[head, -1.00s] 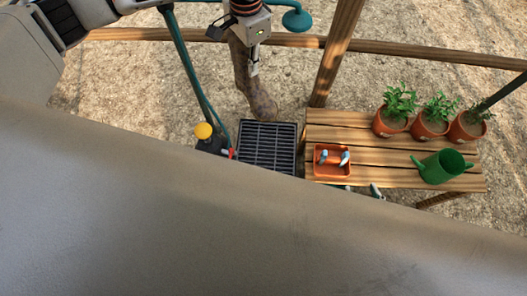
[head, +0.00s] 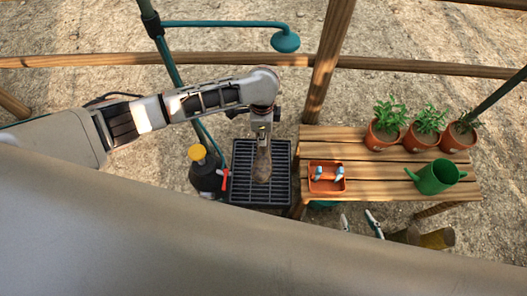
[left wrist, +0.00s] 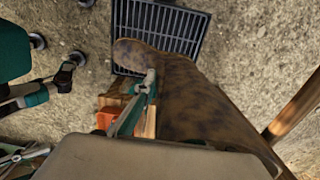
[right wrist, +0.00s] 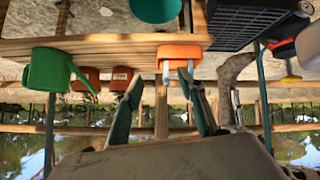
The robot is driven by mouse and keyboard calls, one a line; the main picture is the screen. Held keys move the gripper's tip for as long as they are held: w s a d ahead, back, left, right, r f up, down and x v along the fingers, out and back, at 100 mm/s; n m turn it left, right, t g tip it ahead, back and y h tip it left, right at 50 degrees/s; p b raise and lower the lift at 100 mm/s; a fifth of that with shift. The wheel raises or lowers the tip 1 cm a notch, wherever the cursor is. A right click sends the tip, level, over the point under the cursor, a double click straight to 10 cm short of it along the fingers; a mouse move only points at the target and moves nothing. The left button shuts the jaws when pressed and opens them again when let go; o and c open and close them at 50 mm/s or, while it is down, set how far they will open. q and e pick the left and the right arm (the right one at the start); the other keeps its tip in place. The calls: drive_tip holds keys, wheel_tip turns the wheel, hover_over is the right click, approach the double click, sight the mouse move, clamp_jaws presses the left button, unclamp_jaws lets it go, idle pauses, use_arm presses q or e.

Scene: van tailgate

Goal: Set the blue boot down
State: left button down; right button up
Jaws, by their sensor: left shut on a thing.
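A long boot (head: 262,165), muddy brown with dark bluish mottling, hangs from my left gripper (head: 262,136) over a black slatted grate (head: 240,196). In the left wrist view the gripper's fingers (left wrist: 142,98) are shut on the boot (left wrist: 190,100), whose toe overlaps the grate (left wrist: 165,28). I cannot tell whether the sole touches it. The boot (right wrist: 232,82) also shows in the right wrist view. My right gripper (head: 358,222) is open and empty near the bench's front edge; its two fingers (right wrist: 163,100) stand apart in the right wrist view.
Right of the grate, a wooden bench (head: 390,170) bears an orange tray (head: 327,188), potted plants (head: 427,138) and a green watering can (head: 437,177). A dark bottle with a yellow cap (head: 204,172) stands left of the grate. A teal shower post (head: 170,65) rises behind.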

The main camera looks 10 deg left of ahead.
sight(263, 152)
use_arm(q)
drive_tip(key=f, duration=0.3)
drive_tip(key=shift+s+f+b, duration=0.2)
drive_tip(key=shift+s+b, duration=0.05)
drive_tip(key=shift+b, duration=0.15)
wheel_tip(263, 152, down, 3)
drive_tip(key=shift+w+b, duration=0.15)
drive_tip(key=shift+b, duration=0.5)
drive_tip(key=shift+w+f, duration=0.1)
drive_tip(key=shift+f, duration=0.25)
wheel_tip(263, 152, down, 4)
drive_tip(key=shift+f+b, duration=0.1)
drive_tip(key=shift+b, duration=1.05)
drive_tip(key=shift+f, duration=0.2)
drive_tip(key=shift+w+r, duration=0.1)
drive_tip(key=shift+r, duration=0.2)
use_arm(e)
drive_tip(key=shift+w+a+r+t+y, duration=0.15)
drive_tip(key=shift+w+a+r, duration=0.25)
drive_tip(key=shift+w, duration=0.2)
drive_tip(key=shift+w+a+r+t+y, duration=0.15)
drive_tip(key=shift+w+a+r, duration=0.1)
drive_tip(key=shift+w+a, duration=0.25)
